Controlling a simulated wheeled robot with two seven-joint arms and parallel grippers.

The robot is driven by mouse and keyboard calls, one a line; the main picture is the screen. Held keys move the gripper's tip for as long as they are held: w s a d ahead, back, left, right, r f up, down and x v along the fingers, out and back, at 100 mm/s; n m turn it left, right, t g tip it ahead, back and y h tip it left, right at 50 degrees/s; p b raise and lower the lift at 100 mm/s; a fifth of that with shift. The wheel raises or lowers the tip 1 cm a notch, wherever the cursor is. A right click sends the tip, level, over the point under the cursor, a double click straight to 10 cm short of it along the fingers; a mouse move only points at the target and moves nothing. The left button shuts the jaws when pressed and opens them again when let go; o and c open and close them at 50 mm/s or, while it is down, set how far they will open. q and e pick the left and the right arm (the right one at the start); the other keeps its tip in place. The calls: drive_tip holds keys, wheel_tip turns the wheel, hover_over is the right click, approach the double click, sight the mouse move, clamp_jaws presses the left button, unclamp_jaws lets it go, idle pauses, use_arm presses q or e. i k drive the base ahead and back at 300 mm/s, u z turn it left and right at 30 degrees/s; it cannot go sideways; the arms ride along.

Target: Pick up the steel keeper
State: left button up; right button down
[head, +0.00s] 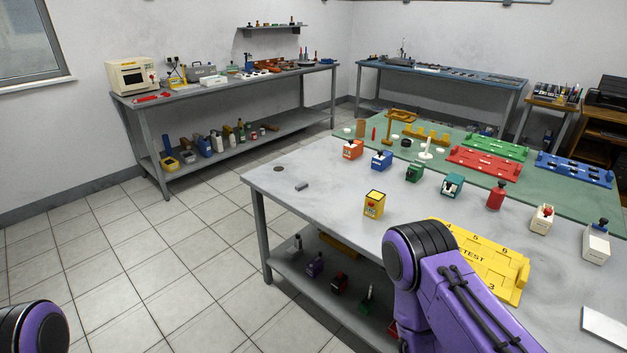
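A small dark grey bar (301,186), which looks like the steel keeper, lies flat on the grey metal table (330,215) near its left corner. A dark round disc (278,169) lies a little behind and to the left of it. Nothing touches the bar. A purple and black part of my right arm rises in front of the table at the lower middle. A part of my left arm shows in the bottom left corner. Neither gripper is in view.
A yellow box (374,205) stands right of the bar, with several coloured blocks beyond. A yellow plate (485,262) lies partly behind my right arm. A green mat (540,195) holds coloured trays. The tabletop around the bar is clear. Open tiled floor lies left.

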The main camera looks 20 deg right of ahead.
sight(304, 184)
drive_tip(key=z, duration=0.25)
drive_tip(key=i, duration=0.35)
drive_tip(key=u, duration=1.65)
drive_tip(key=i, duration=1.8)
drive_tip(key=z, duration=3.15)
